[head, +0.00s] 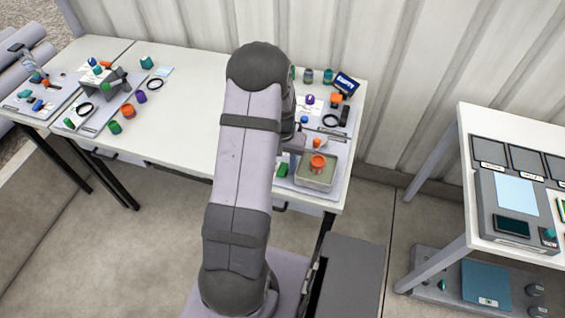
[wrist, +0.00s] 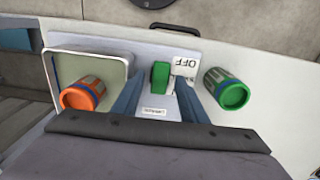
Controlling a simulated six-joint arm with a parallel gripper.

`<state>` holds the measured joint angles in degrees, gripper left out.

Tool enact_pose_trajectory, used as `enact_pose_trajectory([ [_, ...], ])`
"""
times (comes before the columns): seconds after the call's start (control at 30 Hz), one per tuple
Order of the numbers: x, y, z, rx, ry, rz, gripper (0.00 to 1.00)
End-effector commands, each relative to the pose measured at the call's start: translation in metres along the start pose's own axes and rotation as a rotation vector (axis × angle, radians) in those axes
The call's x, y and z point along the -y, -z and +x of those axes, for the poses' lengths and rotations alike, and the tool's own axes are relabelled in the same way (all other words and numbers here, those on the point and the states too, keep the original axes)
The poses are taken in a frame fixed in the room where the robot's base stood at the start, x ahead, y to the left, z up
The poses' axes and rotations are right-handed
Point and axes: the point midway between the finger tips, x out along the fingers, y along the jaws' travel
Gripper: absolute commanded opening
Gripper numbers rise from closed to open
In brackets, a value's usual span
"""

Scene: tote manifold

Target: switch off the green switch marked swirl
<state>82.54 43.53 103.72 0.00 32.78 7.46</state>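The green switch (wrist: 160,76) stands on a pale panel (wrist: 212,62) in the wrist view. An upside-down "OFF" label (wrist: 186,66) is beside its top right. A small label (wrist: 153,110) lies below the switch; its upside-down word is too small to read surely. My gripper (wrist: 158,92) is open, with one finger on each side of the switch and visible gaps between. I cannot tell how far the fingertips are above the panel.
An orange-and-blue knob (wrist: 83,95) stands in a shallow tray (wrist: 62,66) left of the switch; a green-and-blue knob (wrist: 228,90) stands to the right. In the head view, the tray (head: 315,182) is at the white table's (head: 190,120) right end, with several small objects behind.

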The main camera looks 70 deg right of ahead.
Motion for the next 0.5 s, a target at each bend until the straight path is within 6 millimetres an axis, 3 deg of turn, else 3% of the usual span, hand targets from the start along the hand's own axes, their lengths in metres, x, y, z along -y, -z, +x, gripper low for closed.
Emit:
enact_pose_trajectory([
  [0.2, 0.0, 0.0003, 0.0002, -0.001, 0.0, 0.0, 0.39],
  [0.37, 0.0, 0.0003, 0.0, -0.001, 0.0, 0.0, 0.01],
  [0.5, 0.0, 0.0001, 0.0001, -0.002, 0.0, 0.0, 0.0],
])
